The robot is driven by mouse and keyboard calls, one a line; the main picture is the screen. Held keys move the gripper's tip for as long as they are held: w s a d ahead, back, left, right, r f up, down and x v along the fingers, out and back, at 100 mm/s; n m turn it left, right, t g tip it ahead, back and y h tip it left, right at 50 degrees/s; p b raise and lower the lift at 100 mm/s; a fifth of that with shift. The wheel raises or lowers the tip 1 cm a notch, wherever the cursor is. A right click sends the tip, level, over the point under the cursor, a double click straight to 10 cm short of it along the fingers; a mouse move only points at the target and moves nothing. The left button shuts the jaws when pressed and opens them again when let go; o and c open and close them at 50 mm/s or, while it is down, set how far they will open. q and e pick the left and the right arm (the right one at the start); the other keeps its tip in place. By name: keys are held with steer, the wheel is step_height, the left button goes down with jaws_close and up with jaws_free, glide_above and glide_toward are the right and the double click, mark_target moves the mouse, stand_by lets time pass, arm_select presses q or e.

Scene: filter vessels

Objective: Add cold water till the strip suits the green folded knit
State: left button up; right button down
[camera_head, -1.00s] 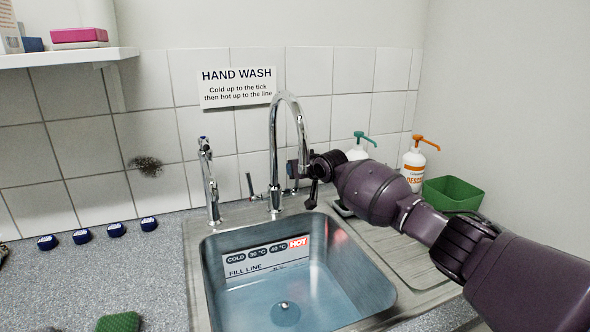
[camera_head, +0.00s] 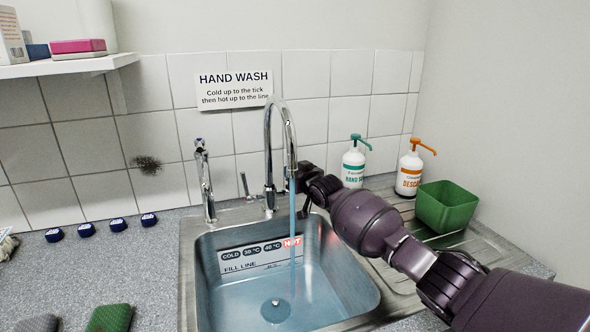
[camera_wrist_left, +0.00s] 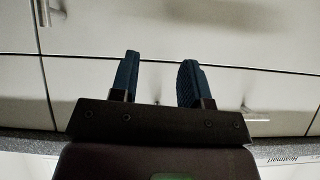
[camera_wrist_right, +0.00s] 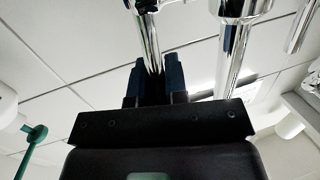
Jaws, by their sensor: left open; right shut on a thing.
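The sink basin (camera_head: 188,290) holds clear bluish water over the drain. A thin water stream (camera_head: 292,235) falls from the tall chrome spout (camera_head: 267,130) into it. The temperature strip (camera_head: 255,252) on the back wall reads COLD, 30 °C, 40 °C and HOT; HOT is lit red. A fill line is marked below; the exact water level is hard to tell. The green folded knit (camera_head: 110,318) lies on the counter at the lower left. My right gripper (camera_head: 303,178) is shut on a chrome tap lever (camera_wrist_right: 150,35) beside the spout. My left gripper (camera_wrist_left: 158,75) is open and empty before cupboard doors.
A dark grey folded knit (camera_head: 38,323) lies left of the green one. Several blue caps (camera_head: 87,229) line the counter. A teal-pump bottle (camera_head: 354,165), an orange-pump bottle (camera_head: 410,172) and a green tub (camera_head: 447,206) stand at the right. A sign (camera_head: 234,90) hangs behind.

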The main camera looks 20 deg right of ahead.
steer(key=shift+s+f+t, duration=0.1)
steer(key=shift+s+t, duration=0.1)
steer(key=shift+t, duration=0.2)
steer(key=shift+s+t, duration=0.2)
steer(key=shift+t, duration=0.1)
steer(key=c, duration=1.1)
jaws_free()
steer(key=shift+c, duration=0.2)
arm_select(q)
steer(key=shift+w, duration=0.35)
steer(key=shift+s, duration=0.15)
arm_select(e)
steer(key=shift+s, duration=0.1)
